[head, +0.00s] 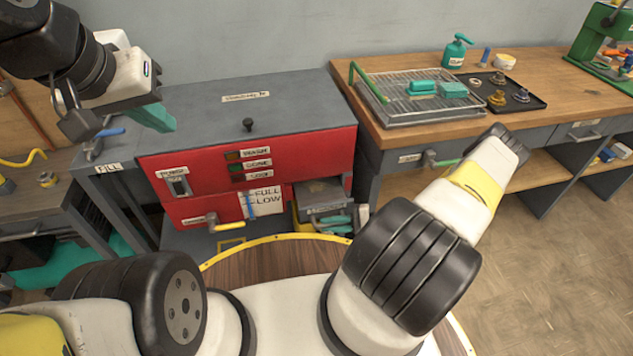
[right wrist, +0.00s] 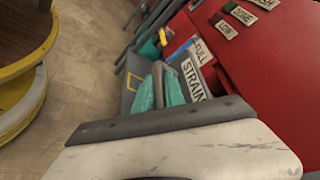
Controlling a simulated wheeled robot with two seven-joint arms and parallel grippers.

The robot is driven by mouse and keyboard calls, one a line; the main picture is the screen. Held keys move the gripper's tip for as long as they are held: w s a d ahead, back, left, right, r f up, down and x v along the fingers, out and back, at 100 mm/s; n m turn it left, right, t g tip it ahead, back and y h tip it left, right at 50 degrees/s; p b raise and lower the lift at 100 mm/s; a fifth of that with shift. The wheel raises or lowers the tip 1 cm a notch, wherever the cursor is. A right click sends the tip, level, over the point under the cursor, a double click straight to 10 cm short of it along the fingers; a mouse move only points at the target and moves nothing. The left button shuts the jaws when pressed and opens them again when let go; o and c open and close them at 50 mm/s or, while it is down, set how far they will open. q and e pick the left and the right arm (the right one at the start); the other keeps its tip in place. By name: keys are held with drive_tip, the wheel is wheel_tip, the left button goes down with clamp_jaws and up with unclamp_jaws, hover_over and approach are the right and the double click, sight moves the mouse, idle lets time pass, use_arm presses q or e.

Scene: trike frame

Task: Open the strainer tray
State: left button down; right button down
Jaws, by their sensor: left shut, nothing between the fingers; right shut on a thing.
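The strainer tray (head: 322,192) is a grey box low on the right of the red machine front (head: 225,205). Part of its top shows; how far it stands out is hard to tell. Its label (right wrist: 194,80), partly cut off, reads "STRAIN" in the right wrist view. My right gripper (head: 335,221) has its teal fingers shut at the tray's front; they also show in the right wrist view (right wrist: 160,90), beside the label. My left gripper (head: 155,117) is shut and empty, above the machine's left end.
A yellow-handled valve (head: 212,222) and a FULL/LOW gauge (head: 262,201) are left of the tray. A round wooden top with a yellow rim (head: 250,247) lies close in front. A workbench (head: 400,134) with a wire rack (head: 410,95) stands at right. Floor is clear at lower right.

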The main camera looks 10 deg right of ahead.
drive_tip(key=s, duration=0.8)
drive_tip(key=shift+d, duration=0.2)
drive_tip(key=c, duration=1.4)
unclamp_jaws()
drive_tip(key=v, duration=0.7)
drive_tip(key=shift+d, duration=0.4)
drive_tip(key=shift+s+r, duration=0.1)
